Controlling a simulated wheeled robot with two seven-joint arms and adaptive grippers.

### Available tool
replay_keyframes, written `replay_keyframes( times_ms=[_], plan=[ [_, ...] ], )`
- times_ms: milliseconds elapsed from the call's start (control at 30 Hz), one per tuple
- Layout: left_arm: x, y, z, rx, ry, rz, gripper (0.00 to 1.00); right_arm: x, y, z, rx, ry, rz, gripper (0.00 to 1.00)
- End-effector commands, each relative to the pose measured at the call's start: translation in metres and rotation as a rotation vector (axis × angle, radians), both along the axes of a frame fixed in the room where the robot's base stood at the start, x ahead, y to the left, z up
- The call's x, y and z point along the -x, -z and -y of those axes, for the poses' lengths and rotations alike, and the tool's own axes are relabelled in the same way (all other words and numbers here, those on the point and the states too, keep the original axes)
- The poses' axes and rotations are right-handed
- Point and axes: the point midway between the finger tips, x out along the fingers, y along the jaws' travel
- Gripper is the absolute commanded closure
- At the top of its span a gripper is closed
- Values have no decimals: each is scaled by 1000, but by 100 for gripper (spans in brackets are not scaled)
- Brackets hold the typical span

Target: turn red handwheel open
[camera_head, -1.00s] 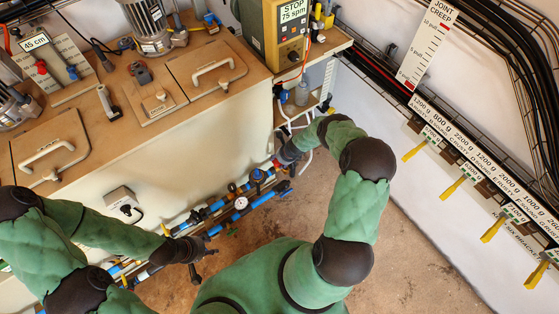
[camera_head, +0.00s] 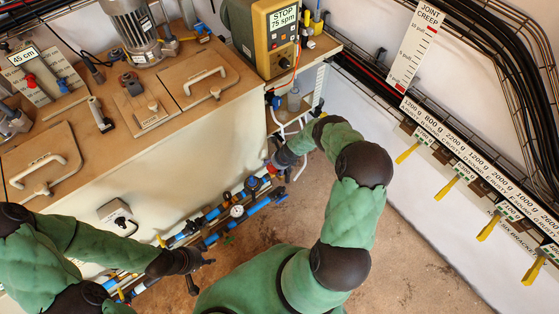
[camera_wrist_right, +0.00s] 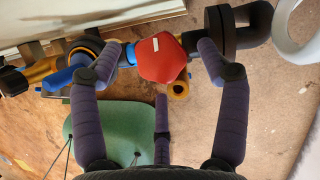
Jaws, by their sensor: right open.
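The red handwheel (camera_wrist_right: 162,60) is a faceted red knob with a white mark, on the pipework in the right wrist view. My right gripper (camera_wrist_right: 157,76) is open, with one finger on each side of the knob and a third finger below it; I cannot tell whether any finger touches it. In the head view, my right gripper (camera_head: 277,163) is at the right end of the blue pipes and mostly hides the handwheel. My left gripper (camera_head: 199,275) is open and empty in front of the pipes, over the floor.
Blue pipes (camera_head: 261,203) with a round gauge (camera_head: 237,211) run along the foot of the cream cabinet (camera_head: 165,178). A grey ring (camera_wrist_right: 296,34) stands right of the handwheel in the wrist view. Brown floor (camera_head: 420,250) is clear at the right, beside the white wall.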

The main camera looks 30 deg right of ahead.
Motion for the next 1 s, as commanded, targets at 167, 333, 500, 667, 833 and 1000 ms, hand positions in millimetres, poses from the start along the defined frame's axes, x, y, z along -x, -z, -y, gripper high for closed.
replay_keyframes(
  times_ms=[167,333,500,667,833,1000],
  plan=[
    [0,0,0,0,0,0,60,7,-23,5,2,0,2,25],
    [0,0,0,0,0,0,60,16,-44,7,0,0,1,25],
    [0,0,0,0,0,0,60,24,-67,11,2,0,2,25],
    [0,0,0,0,0,0,60,30,-84,14,1,-1,2,25],
    [0,0,0,0,0,0,60,34,-93,15,-1,-2,1,25],
    [0,0,0,0,0,0,60,35,-95,15,0,-2,0,25]
  ],
)
